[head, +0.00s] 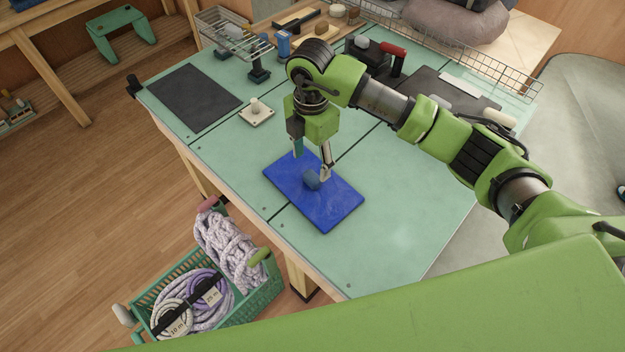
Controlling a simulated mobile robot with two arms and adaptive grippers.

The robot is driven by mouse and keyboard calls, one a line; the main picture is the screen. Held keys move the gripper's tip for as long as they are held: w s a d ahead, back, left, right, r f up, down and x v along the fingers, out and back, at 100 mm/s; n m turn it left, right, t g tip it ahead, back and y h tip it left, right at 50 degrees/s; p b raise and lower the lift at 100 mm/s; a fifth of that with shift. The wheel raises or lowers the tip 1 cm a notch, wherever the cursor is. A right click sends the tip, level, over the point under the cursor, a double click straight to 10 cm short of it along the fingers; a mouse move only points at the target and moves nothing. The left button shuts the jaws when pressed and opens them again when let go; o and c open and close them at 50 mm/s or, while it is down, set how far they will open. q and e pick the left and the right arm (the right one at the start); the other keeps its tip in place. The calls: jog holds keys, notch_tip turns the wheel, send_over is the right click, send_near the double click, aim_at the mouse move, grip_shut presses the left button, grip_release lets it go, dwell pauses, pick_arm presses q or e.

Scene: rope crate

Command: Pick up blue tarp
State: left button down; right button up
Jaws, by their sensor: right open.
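The blue tarp (328,207) lies as a flat, folded rectangle on the green table top, near its front left edge. My right gripper (312,165) points down over the far half of the tarp. Its two fingers are apart, with nothing held between them. One fingertip shows close beside the lump; I cannot tell whether it touches the tarp. My left gripper is not in view.
A green crate (270,291) with coiled ropes stands on the floor below the table's front edge. A dark mat (194,97), a small white-knobbed plate (256,113) and a wire rack (232,38) lie farther back. The table right of the tarp is clear.

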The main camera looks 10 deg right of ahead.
aim_at(312, 175)
jog(key=shift+d+f, duration=0.1)
jog(key=shift+f, duration=0.5)
jog(key=shift+d+f, duration=0.1)
jog(key=shift+f, duration=0.15)
notch_tip(312, 175, down, 4)
jog(key=shift+f+p, duration=0.1)
jog(key=shift+p, duration=0.9)
jog(key=shift+f, duration=0.5)
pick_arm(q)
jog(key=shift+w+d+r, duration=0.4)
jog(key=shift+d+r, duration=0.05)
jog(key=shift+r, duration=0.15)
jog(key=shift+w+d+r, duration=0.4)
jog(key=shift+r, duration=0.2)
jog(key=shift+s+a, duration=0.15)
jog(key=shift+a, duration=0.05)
pick_arm(e)
jog(key=c, duration=1.4)
